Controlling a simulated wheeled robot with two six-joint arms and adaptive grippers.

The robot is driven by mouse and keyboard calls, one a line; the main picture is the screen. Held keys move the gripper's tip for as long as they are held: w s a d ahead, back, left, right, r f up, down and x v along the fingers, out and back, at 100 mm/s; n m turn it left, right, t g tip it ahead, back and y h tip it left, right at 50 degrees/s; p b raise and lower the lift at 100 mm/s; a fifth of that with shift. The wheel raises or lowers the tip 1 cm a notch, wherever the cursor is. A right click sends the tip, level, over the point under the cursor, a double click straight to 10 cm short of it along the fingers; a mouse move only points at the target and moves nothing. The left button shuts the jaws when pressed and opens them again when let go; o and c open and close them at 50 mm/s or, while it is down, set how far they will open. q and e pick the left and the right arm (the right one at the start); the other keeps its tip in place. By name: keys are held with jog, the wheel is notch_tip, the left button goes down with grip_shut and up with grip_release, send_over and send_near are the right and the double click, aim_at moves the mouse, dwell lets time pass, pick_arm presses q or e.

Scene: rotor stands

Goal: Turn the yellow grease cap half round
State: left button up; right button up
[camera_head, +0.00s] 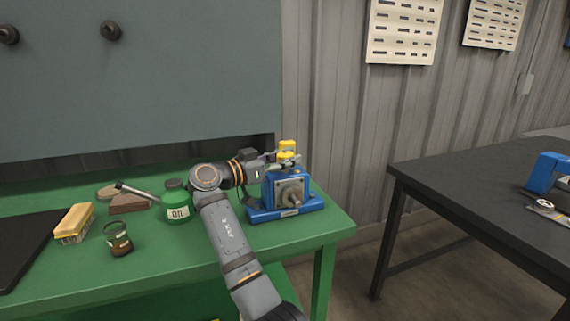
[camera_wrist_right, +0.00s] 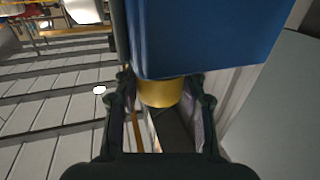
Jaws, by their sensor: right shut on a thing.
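The yellow grease cap (camera_head: 288,146) sits on top of a blue rotor stand (camera_head: 270,190) near the right end of the green bench. My right gripper (camera_head: 284,157) reaches in from the left, level with the cap, and is shut on it. In the right wrist view the yellow cap (camera_wrist_right: 160,92) lies between the two dark fingers (camera_wrist_right: 160,112), against the blue body of the stand (camera_wrist_right: 210,35). The fingers hide part of the cap. My left gripper does not show.
A green oil can (camera_head: 176,203) stands left of my right arm. A small dark jar (camera_head: 118,240), a yellow brush (camera_head: 74,222) and a brown block (camera_head: 128,204) lie further left on the green bench (camera_head: 175,262). A dark table (camera_head: 480,180) stands apart at right.

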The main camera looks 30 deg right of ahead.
aim_at(278, 160)
jog(key=shift+g, duration=0.3)
jog(key=o, duration=1.2)
jog(key=shift+d, duration=0.1)
jog(key=a, duration=0.7)
jog(key=shift+s+a, duration=0.1)
jog(key=shift+a, duration=0.2)
